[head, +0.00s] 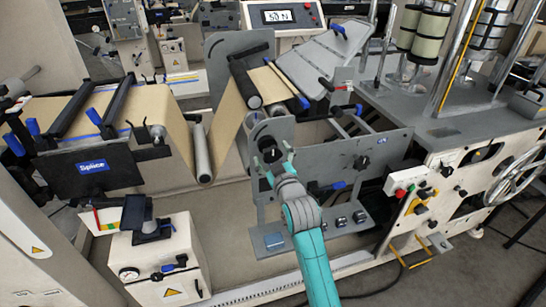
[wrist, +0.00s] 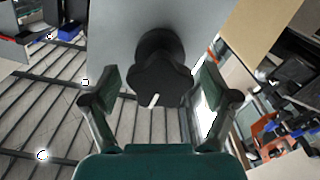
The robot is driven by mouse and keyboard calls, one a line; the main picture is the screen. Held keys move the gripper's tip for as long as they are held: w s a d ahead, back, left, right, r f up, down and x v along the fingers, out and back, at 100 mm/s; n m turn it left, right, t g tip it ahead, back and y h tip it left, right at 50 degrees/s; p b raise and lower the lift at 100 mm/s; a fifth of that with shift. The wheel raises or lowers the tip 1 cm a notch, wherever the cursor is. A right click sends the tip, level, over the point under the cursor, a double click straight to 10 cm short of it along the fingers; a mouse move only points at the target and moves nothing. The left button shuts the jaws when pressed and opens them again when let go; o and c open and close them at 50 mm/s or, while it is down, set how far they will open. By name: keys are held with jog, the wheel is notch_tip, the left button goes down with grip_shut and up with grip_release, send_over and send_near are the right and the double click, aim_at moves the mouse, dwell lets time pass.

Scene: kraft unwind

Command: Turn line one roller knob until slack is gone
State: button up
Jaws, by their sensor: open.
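A black lobed knob (wrist: 160,78) with a white mark on its lower rim sits on a grey plate in the wrist view. In the head view the dark knob (head: 268,138) is on the front of the grey roller frame, partly hidden by my gripper. My gripper (head: 275,162) is open in front of it. In the wrist view my gripper (wrist: 160,103) has one finger on each side of the knob's lower part, with gaps visible on both sides. The brown kraft web (head: 178,138) dips to a low grey roller (head: 202,153) and rises to a dark roller (head: 244,84).
A black table with a blue Splice label (head: 92,167) stands at left. A display box (head: 281,17) is at the back. A white box with a gauge (head: 160,262) stands front left. A control panel with buttons (head: 407,190) is at right.

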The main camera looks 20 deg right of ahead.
jog(key=c, duration=1.1)
jog(key=m, duration=0.5)
jog(key=shift+c, duration=0.3)
jog(key=shift+m, duration=2.3)
jog(key=o, duration=1.2)
jog(key=shift+c, duration=0.2)
jog(key=s, duration=0.7)
